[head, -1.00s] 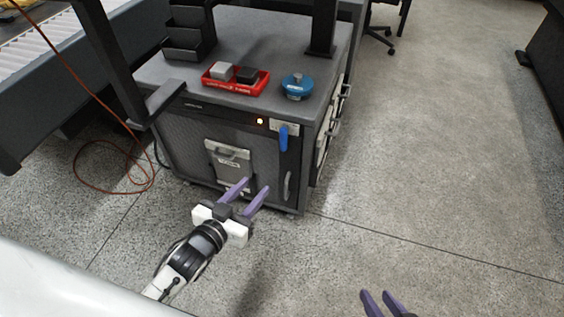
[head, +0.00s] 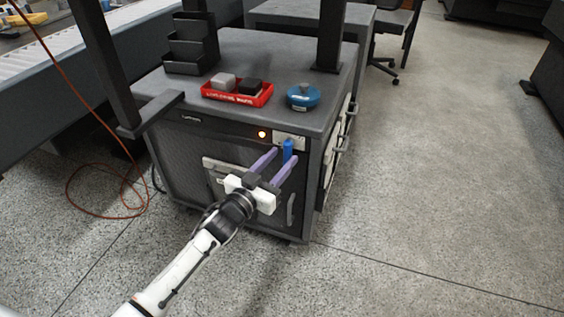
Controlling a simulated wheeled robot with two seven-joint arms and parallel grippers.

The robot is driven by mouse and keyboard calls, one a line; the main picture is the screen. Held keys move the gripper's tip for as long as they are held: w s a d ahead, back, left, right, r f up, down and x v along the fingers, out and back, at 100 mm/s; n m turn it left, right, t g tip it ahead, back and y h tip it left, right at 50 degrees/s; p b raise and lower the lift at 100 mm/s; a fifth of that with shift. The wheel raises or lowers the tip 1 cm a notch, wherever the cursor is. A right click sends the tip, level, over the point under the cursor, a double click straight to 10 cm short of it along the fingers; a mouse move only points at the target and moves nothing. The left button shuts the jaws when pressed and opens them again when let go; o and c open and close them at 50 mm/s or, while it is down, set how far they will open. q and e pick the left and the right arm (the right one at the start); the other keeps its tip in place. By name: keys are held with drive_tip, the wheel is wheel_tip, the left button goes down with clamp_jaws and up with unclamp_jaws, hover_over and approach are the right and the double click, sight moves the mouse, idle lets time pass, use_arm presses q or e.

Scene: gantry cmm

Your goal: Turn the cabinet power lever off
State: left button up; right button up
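The grey cabinet (head: 185,152) stands ahead of me. Its blue power lever (head: 288,150) hangs downward from a light plate (head: 290,139) at the upper right of the front face. An orange-lit lamp (head: 262,134) glows just left of the plate. My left gripper (head: 277,160) is in front of the cabinet with its purple fingers apart, pointing at the lever. The lever's lower part is hidden behind the fingers, and I cannot tell whether they touch it. My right gripper is not in view.
On the cabinet top are a red tray (head: 238,98) with a grey and a black block, a blue round object (head: 303,96) and dark stacked bins (head: 190,45). An orange cable (head: 100,213) lies on the floor at left. The floor at right is clear.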

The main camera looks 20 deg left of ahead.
use_arm(q)
drive_tip(key=shift+w+d, duration=0.15)
drive_tip(key=shift+w, duration=0.45)
clamp_jaws()
